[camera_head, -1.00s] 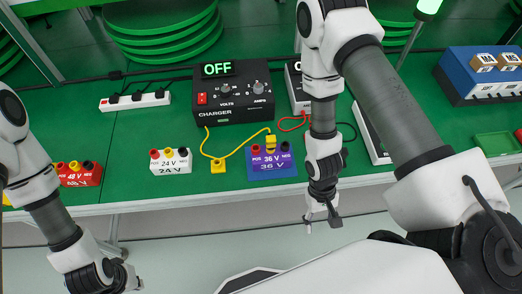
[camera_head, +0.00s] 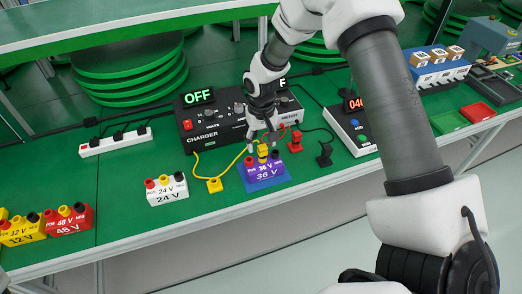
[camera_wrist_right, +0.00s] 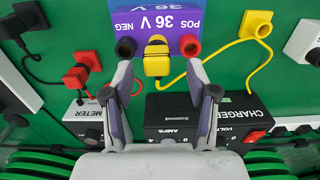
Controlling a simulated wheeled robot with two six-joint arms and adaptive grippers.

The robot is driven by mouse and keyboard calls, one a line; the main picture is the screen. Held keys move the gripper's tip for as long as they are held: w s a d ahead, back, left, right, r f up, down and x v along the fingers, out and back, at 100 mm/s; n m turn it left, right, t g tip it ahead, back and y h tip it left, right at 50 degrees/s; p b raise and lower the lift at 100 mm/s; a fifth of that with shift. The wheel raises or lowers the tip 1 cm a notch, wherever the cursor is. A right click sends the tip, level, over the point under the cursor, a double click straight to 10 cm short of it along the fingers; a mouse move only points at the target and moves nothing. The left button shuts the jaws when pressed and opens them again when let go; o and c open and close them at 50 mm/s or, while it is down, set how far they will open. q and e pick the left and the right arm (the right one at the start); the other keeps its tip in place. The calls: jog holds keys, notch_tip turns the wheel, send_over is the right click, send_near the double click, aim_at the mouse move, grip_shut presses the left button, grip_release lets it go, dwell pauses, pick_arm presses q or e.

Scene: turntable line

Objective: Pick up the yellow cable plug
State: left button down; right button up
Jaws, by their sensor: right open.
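One yellow cable plug (camera_head: 262,153) stands at the middle socket of the purple 36 V block (camera_head: 264,172). In the right wrist view this plug (camera_wrist_right: 157,58) lies between my fingertips, with a gap on each side. A yellow cable joins it to a second yellow plug (camera_head: 214,185), which sits on the green bench to the left; that one also shows in the right wrist view (camera_wrist_right: 256,24). My right gripper (camera_head: 262,142) is open and empty, its fingers (camera_wrist_right: 159,68) on either side of the plug at the block. My left gripper is out of view.
The charger (camera_head: 210,122) reading OFF stands behind the block. A red plug (camera_head: 295,141) and a black plug (camera_head: 325,156) are to the right. The white 24 V block (camera_head: 167,191) is to the left. Bare green bench lies between the 24 V and red 48 V (camera_head: 70,220) blocks.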

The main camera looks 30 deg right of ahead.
aim_at(263, 146)
notch_tip(263, 146, down, 3)
jog(key=shift+s+d+r, duration=0.1)
jog(key=shift+d+r, duration=0.05)
jog(key=shift+r, duration=0.05)
jog(key=shift+d+f, duration=0.1)
jog(key=shift+f, duration=0.15)
jog(key=shift+r, duration=0.1)
jog(key=c, duration=1.1)
jog(key=shift+r, duration=0.45)
jog(key=shift+s+a+r+b, duration=0.1)
jog(key=shift+s+r+b, duration=0.15)
jog(key=shift+r, duration=0.4)
jog(key=shift+s+a+r+b, duration=0.15)
jog(key=shift+r+b, duration=0.2)
jog(key=shift+r, duration=0.25)
jog(key=s+a+b, duration=0.2)
jog(key=s, duration=0.5)
jog(key=s+a+r+b, duration=0.1)
jog(key=s+a+b, duration=0.1)
jog(key=s, duration=0.5)
jog(key=shift+s+a+r, duration=0.2)
jog(key=shift+r, duration=0.1)
